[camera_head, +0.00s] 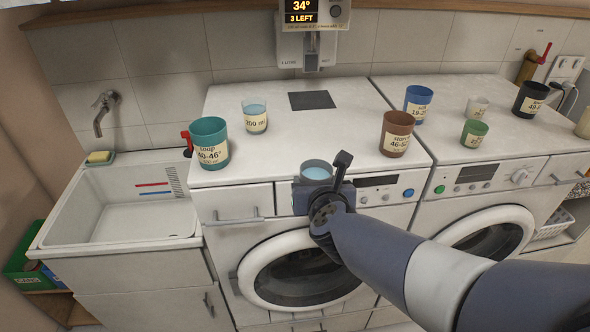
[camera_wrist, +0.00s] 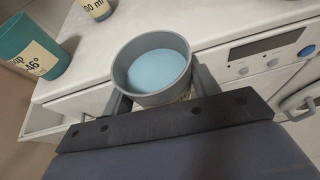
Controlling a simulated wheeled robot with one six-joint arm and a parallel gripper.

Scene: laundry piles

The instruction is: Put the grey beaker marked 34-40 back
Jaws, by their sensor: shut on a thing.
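The grey beaker (camera_head: 316,170) holds light blue liquid and is upright in front of the left washing machine's top edge. My gripper (camera_head: 318,182) is shut on it, with a finger on either side. The wrist view shows the grey beaker (camera_wrist: 152,70) from above, with the liquid well up inside. Its label is hidden from both views, so I cannot read its marking. The dark square pad (camera_head: 312,100) on the machine top is bare.
On the left machine top (camera_head: 275,163) stand a teal beaker (camera_head: 209,143), a small clear 200 ml beaker (camera_head: 254,116) and a brown beaker (camera_head: 396,133). A blue beaker (camera_head: 418,102), green cup (camera_head: 474,133) and black beaker (camera_head: 530,98) stand right. A dispenser reading 34° (camera_head: 312,20) hangs above the pad.

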